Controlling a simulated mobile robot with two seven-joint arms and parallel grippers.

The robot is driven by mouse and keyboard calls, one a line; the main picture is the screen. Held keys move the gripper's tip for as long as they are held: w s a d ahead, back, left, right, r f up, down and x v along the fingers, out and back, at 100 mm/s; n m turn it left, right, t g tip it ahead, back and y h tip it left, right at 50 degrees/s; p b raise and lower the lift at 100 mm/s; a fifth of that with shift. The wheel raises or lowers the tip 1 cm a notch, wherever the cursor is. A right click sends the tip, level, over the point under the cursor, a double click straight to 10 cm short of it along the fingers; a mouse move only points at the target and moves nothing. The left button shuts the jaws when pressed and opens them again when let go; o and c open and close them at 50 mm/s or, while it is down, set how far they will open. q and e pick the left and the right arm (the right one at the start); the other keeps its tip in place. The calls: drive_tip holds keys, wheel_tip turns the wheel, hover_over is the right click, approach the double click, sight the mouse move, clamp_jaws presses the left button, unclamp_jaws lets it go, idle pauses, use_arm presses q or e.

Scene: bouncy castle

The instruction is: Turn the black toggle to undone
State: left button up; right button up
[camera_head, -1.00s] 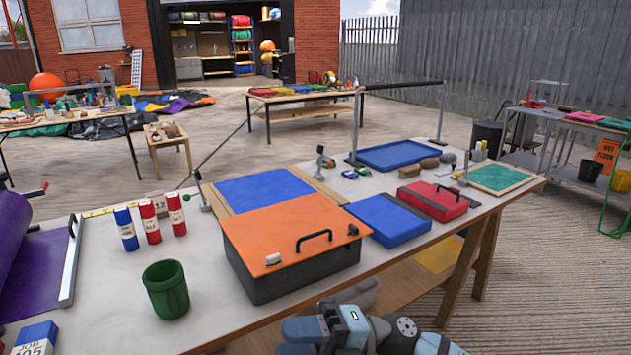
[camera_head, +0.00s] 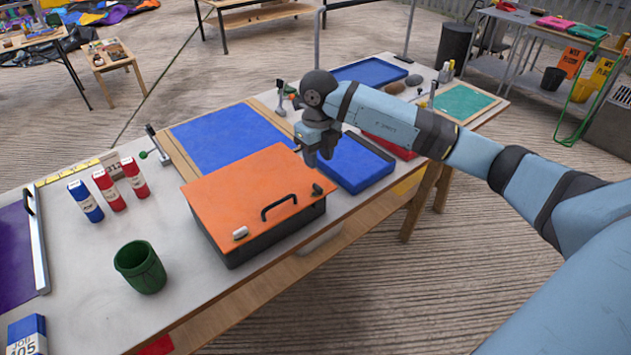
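The black toggle (camera_head: 317,189) sits at the right front corner of the orange lid (camera_head: 240,190) of a dark box. A pale toggle (camera_head: 240,233) sits at the lid's left front corner. A black handle (camera_head: 279,206) lies between them. My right gripper (camera_head: 319,160) hangs above and behind the black toggle, over the far right side of the box, apart from the toggle and pointing down. Its fingers are small and dark here, and I cannot tell how far apart they are. My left gripper is not in view.
A blue tray (camera_head: 352,167) lies just right of the box, and a blue panel (camera_head: 228,138) behind it. A green cup (camera_head: 140,268) and red and blue bottles (camera_head: 135,178) stand to the left. My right arm covers part of the right side of the table.

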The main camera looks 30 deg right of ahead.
sight(318, 186)
wheel_tip(318, 186, down, 10)
drive_tip(key=shift+r, duration=0.25)
clamp_jaws()
